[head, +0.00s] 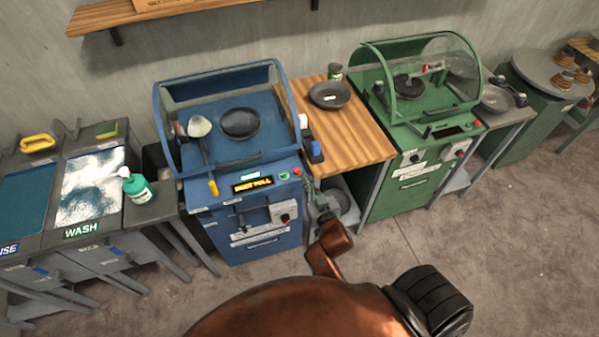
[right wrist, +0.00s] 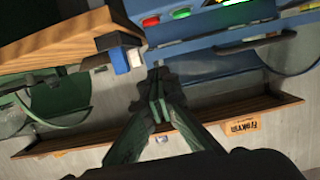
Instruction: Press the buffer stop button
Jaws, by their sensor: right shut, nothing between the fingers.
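The blue machine (head: 253,214) has a clear hood and a lit yellow display (head: 252,184) on its front panel. A red button (head: 297,170) sits at the panel's right end, with a green button (head: 284,175) beside it. In the right wrist view the red button (right wrist: 151,21) and green button (right wrist: 181,13) show at the top. My right gripper (head: 319,196) is shut and empty, low at the blue machine's right front corner. In its wrist view the closed fingertips (right wrist: 157,75) are apart from the red button. My left gripper is not in view.
A wooden table (head: 345,135) with a dark bowl (head: 330,95) stands between the blue and green machines (head: 410,180). A blue and white object (head: 316,152) is at its left edge, near my right gripper. Wash basins (head: 88,190) are at left. The front floor is clear.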

